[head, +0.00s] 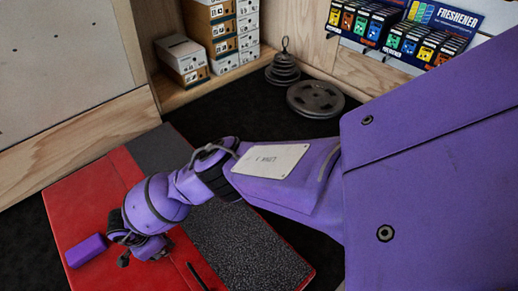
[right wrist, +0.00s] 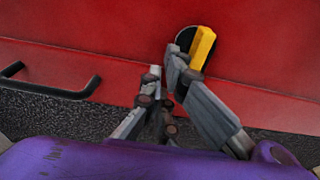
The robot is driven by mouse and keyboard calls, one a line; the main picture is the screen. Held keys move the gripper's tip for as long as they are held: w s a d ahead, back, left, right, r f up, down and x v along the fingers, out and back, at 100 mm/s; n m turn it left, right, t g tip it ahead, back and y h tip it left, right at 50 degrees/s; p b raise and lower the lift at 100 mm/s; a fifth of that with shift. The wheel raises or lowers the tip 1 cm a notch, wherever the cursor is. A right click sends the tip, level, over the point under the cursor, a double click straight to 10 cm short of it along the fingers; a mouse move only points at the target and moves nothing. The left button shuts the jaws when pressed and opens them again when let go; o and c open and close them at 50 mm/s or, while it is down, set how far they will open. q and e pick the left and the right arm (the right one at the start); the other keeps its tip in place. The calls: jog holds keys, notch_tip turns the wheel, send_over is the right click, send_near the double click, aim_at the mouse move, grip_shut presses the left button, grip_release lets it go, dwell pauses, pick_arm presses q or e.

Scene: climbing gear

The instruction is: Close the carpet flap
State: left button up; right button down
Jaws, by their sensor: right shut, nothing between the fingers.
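A red pad (head: 88,200) lies on the dark floor, with a dark grey carpet panel (head: 240,245) across it. The panel appears to lie flat; whether it is the flap, and how far open, I cannot tell. My right gripper (head: 140,250) is low over the red part, left of the carpet. The right wrist view shows its fingers (right wrist: 165,68) shut and empty, in front of the red surface (right wrist: 80,30). A yellow piece (right wrist: 203,47) in a black oval is just beyond the fingertips; contact is unclear. The carpet (right wrist: 60,118) also shows there. My left gripper is out of view.
A black handle (right wrist: 50,88) is left of the fingers. A purple block-like piece (head: 86,250) is beside the gripper. Stacked boxes (head: 182,58), weight plates (head: 315,98) and a freshener display (head: 405,40) are at the back. A wooden-edged board (head: 85,140) borders the left.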

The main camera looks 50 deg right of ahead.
notch_tip(320, 180, up, 5)
jog(key=p, duration=0.4)
jog(key=shift+d, duration=0.1)
jog(key=a, duration=0.4)
jog(key=shift+w+a+r, duration=0.1)
jog(key=shift+w+a, duration=0.1)
jog(key=shift+w, duration=0.2)
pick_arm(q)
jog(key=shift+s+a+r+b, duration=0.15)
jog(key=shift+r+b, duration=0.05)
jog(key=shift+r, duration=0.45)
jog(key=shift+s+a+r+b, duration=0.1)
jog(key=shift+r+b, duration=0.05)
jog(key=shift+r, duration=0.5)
pick_arm(e)
jog(key=shift+w+a+r, duration=0.2)
jog(key=shift+a, duration=0.7)
jog(key=shift+w+a+r, duration=0.25)
jog(key=shift+a, duration=0.6)
jog(key=shift+w+a+r, duration=0.2)
jog(key=shift+a, duration=0.7)
